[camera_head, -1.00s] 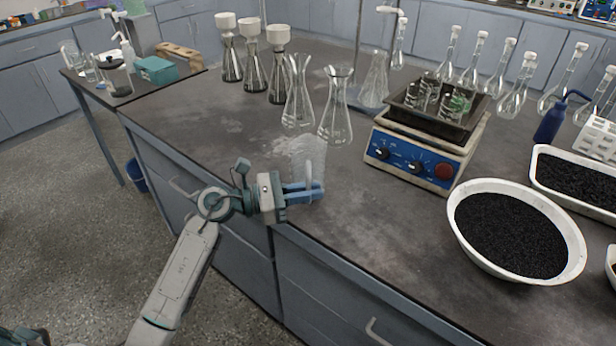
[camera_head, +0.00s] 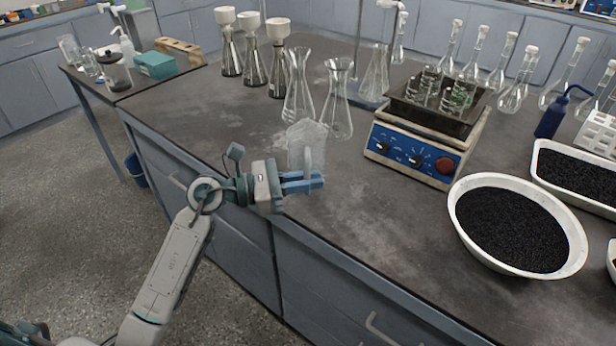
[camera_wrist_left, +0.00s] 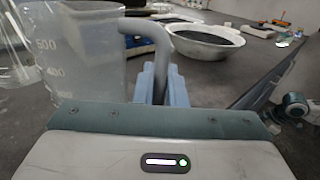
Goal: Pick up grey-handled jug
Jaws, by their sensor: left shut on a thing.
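The grey-handled jug (camera_head: 303,143) is a clear, graduated jug near the front edge of the bench in the head view. In the left wrist view the jug (camera_wrist_left: 85,60) stands at the left, with its grey handle (camera_wrist_left: 150,35) curving down between my fingers. My left gripper (camera_head: 318,181) is shut on that handle; its blue fingers also show in the left wrist view (camera_wrist_left: 160,85). The jug looks upright. Whether its base touches the bench is hard to tell. My right gripper is not in view.
Two clear conical flasks (camera_head: 299,90) (camera_head: 336,105) stand just behind the jug. A blue-fronted hotplate (camera_head: 415,153) is to the right, and a white bowl of black grains (camera_head: 462,205) is at the front right. The bench between the jug and the bowl is clear.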

